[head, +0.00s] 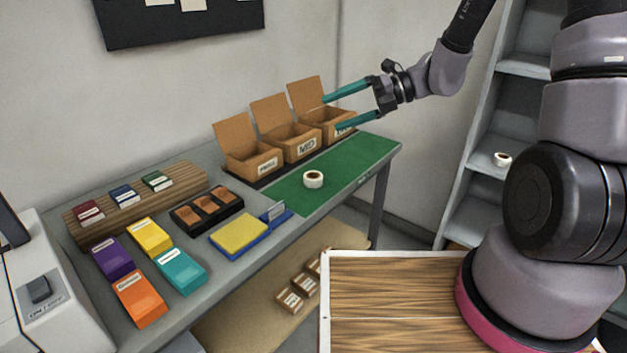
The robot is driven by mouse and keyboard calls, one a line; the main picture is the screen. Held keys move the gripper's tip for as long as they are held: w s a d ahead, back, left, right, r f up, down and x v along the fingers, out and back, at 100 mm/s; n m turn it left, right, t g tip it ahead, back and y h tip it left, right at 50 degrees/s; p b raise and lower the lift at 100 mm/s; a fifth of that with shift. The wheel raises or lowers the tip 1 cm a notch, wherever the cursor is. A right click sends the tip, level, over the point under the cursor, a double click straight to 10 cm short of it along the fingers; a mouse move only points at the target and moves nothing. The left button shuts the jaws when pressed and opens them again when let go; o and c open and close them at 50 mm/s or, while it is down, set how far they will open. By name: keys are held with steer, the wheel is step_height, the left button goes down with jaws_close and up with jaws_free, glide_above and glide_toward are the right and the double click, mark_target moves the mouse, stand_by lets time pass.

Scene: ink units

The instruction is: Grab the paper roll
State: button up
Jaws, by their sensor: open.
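A small white paper roll (313,180) with a brown core lies on the green mat (357,158) on the grey table. A similar white roll (502,159) sits on a shelf of the grey rack at the right. My gripper (331,112) is open and empty, with its two teal fingers pointing left. In the picture it is above and to the right of the roll on the mat, in front of the rightmost cardboard box. It appears to be above the table and apart from the roll.
Open cardboard boxes (255,163) stand along the mat's back edge. A yellow pad on a blue base (240,236), a black tray (185,217) and coloured boxes (140,302) occupy the table's left. The mat around the roll is clear. The grey rack (483,140) stands right.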

steer(key=w+a+f+m+t+y, duration=0.2)
steer(key=w+f+m, duration=0.2)
steer(key=f+m, duration=0.3)
steer(key=m+t+h, duration=0.3)
steer(key=m+t, duration=0.5)
steer(key=m, duration=1.5)
glide_toward(320, 179)
steer(key=x, duration=0.5)
steer(key=shift+a+r, duration=0.25)
steer(key=shift+a, duration=0.05)
steer(key=x, duration=0.4)
steer(key=shift+w+a+f, duration=0.15)
steer(key=shift+w+f, duration=0.1)
steer(key=shift+x, duration=3.05)
steer(key=shift+w, duration=0.2)
steer(key=c, duration=1.3)
